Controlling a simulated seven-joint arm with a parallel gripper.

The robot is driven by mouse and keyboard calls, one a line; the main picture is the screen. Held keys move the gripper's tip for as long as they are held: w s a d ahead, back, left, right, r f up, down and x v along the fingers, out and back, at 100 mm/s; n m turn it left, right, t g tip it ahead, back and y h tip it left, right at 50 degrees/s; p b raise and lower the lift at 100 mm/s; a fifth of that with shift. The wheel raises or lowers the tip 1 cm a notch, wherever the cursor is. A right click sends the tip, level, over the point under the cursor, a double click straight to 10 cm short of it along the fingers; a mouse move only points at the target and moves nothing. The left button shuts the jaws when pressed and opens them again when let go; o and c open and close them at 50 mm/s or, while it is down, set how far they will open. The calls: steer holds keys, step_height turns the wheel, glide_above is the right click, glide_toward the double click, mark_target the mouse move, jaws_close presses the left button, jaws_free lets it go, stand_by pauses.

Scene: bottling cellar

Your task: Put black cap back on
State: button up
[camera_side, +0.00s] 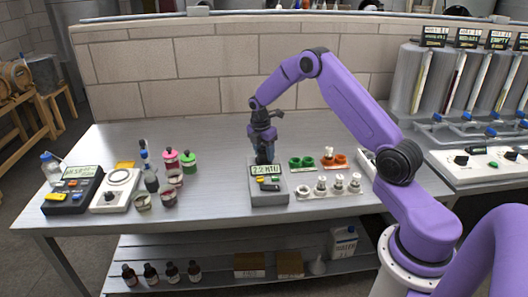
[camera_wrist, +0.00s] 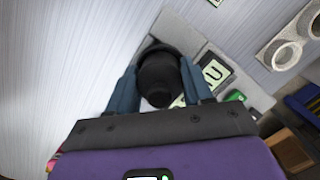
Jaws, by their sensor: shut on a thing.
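A black cap (camera_wrist: 158,77) sits between the two blue-grey fingers of my gripper (camera_wrist: 160,90) in the wrist view, and the fingers are shut on it. In the side view my gripper (camera_side: 264,158) points down over the back of a grey meter (camera_side: 268,196) with a lit display and coloured buttons. The cap (camera_side: 263,160) shows there only as a dark shape at the fingertips. It is at or just above the meter's top; I cannot tell whether it touches. The meter (camera_wrist: 190,35) also shows below the cap in the wrist view.
Pink- and green-lidded jars (camera_side: 180,160), a white device (camera_side: 116,190) and a dark meter (camera_side: 73,190) stand left. The table's left back is clear.

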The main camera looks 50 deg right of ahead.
steer(key=o, duration=1.5)
steer(key=shift+r, duration=0.15)
steer(key=shift+r, duration=2.9)
jaws_close()
